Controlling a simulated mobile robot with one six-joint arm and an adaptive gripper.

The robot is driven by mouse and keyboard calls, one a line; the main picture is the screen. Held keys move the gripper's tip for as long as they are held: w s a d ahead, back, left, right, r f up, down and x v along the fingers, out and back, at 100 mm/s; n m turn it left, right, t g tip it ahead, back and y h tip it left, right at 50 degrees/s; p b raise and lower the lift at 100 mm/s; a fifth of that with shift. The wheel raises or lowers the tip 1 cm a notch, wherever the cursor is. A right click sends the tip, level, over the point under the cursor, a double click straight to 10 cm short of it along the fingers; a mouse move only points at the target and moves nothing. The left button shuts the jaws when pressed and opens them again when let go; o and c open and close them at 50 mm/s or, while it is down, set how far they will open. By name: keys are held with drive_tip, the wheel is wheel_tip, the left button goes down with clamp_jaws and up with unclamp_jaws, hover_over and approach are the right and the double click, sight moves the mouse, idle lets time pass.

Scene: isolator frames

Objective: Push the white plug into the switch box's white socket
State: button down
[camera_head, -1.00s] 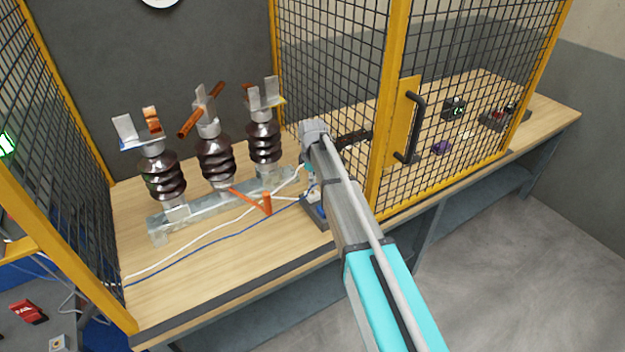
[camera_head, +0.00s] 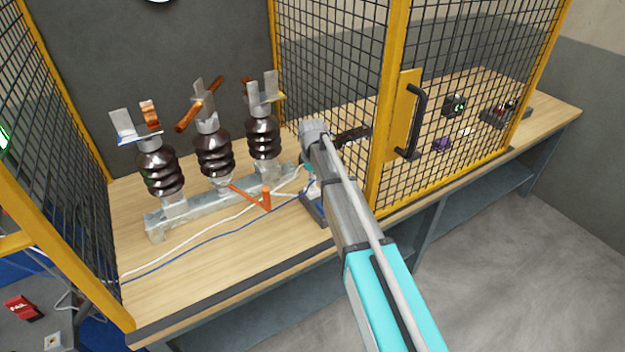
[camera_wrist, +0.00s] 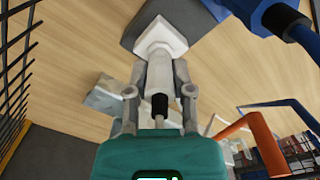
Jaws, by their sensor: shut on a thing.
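In the wrist view my gripper (camera_wrist: 160,66) is shut on the white plug (camera_wrist: 159,76), one grey finger on each side of it. A black cable end (camera_wrist: 160,106) comes out of the plug towards my palm. The plug's front end lines up with the flared white socket (camera_wrist: 162,38) on the dark grey switch box (camera_wrist: 188,14) and appears to meet it. How deep it sits I cannot tell. In the head view the switch box (camera_head: 314,212) is partly behind my arm, which hides the plug and fingertips.
A blue plug (camera_wrist: 281,18) with its cable is right of the white socket. Orange post (camera_head: 266,198), white and blue cables and a metal rail with three brown insulators (camera_head: 214,155) stand left. The yellow mesh door (camera_head: 403,125) is close to my arm's right.

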drive_tip(key=shift+f, duration=0.15)
drive_tip(key=shift+c, duration=2)
unclamp_jaws()
drive_tip(key=shift+r, duration=0.25)
wheel_tip(320, 180, up, 8)
drive_tip(key=p, duration=0.8)
drive_tip(key=shift+r+p, duration=0.15)
drive_tip(key=shift+p, duration=0.15)
